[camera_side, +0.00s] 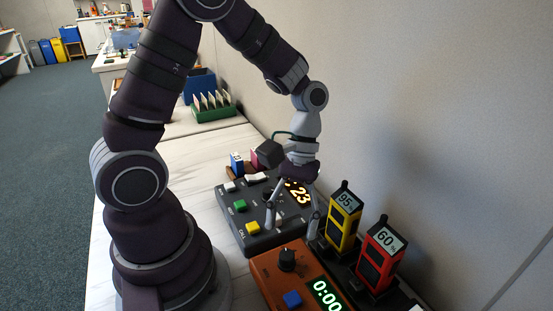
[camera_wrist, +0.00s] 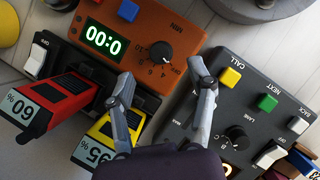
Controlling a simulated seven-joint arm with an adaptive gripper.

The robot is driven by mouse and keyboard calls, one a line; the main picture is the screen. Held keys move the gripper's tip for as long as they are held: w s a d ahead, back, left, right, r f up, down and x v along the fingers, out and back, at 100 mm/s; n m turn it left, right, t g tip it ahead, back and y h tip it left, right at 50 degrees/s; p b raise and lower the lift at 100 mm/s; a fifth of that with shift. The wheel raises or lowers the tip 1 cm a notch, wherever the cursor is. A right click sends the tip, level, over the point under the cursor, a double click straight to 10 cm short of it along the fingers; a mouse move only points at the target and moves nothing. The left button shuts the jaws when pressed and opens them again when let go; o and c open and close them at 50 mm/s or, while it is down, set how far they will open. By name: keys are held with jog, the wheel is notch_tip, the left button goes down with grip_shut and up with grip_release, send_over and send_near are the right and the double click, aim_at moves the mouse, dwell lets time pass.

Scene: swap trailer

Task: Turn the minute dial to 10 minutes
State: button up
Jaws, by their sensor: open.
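The orange timer box (camera_side: 264,270) has a black round dial (camera_side: 287,259) with a pointer, a blue button and a green display reading 0:00. My gripper (camera_side: 293,218) is open and empty, pointing down over the dark panel beside the timer. In the wrist view its fingertips (camera_wrist: 166,82) are spread wide, apart from the dial. The dial is unobstructed in both views.
The dark call panel (camera_side: 231,203) has white, green and yellow buttons, its own knob (camera_wrist: 236,138) and a display reading 23. A yellow handset marked 95% (camera_side: 343,221) and a red one marked 60% (camera_side: 381,258) stand upright near the wall. A green card rack (camera_side: 213,114) is farther back.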

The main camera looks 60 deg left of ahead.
aim_at(287, 254)
jog(key=x, duration=0.5)
jog(key=shift+c, duration=0.4)
grip_shut()
